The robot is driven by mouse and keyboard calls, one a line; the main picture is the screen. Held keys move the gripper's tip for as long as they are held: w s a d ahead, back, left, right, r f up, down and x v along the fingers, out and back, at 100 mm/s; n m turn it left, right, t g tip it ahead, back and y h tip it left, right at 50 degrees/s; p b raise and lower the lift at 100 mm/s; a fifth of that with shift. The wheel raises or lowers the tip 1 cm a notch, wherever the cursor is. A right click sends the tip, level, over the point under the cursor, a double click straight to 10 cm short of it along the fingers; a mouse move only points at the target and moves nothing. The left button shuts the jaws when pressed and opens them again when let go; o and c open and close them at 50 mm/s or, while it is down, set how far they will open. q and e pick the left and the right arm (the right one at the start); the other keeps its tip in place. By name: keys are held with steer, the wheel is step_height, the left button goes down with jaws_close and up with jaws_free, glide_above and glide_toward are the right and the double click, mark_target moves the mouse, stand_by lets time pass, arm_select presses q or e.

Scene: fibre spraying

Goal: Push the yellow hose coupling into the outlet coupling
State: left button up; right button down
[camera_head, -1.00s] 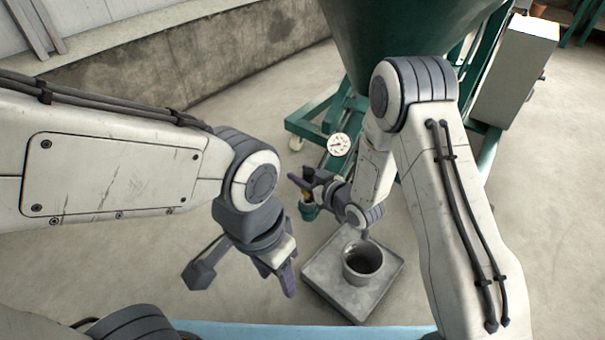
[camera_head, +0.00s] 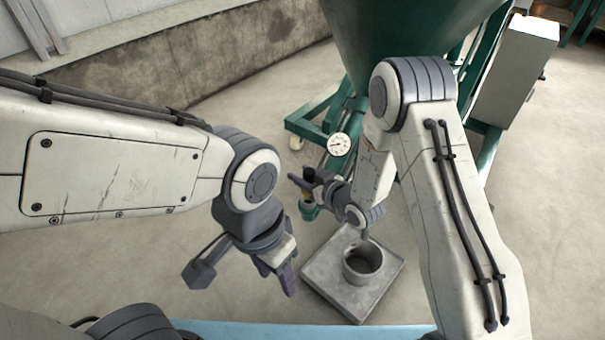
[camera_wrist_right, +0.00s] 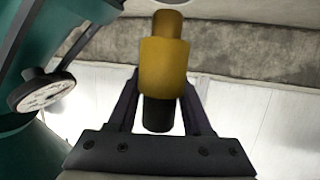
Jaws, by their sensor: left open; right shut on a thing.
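The yellow hose coupling (camera_wrist_right: 164,66) stands between the fingers of my right gripper (camera_wrist_right: 160,105) in the right wrist view, its narrow end away from the palm side and a black part at its other end. In the head view my right gripper (camera_head: 304,186) is shut on it, just above the green outlet coupling (camera_head: 309,212) at the end of the machine's pipe. There the yellow piece is small and partly hidden, so I cannot tell whether the two touch. My left gripper (camera_head: 284,272) is open and empty, lower and nearer.
A pressure gauge (camera_head: 339,144) sits on the pipe close behind my right gripper; it also shows in the wrist view (camera_wrist_right: 42,92). A square slab (camera_head: 325,277) with a round pot (camera_head: 362,262) is below. The green hopper (camera_head: 400,35) stands behind.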

steer(key=shift+f+b, duration=1.25)
steer(key=shift+f, duration=0.45)
steer(key=shift+c, duration=1.2)
jaws_free()
steer(key=shift+s+d+r+p, duration=0.2)
steer(key=shift+s+p, duration=0.05)
steer(key=shift+p, duration=0.05)
steer(key=p+v, duration=0.4)
steer(key=v, duration=0.5)
steer(key=shift+s+d, duration=0.25)
steer(key=shift+s, duration=0.05)
steer(key=shift+a+r, duration=0.1)
steer(key=shift+r, duration=0.1)
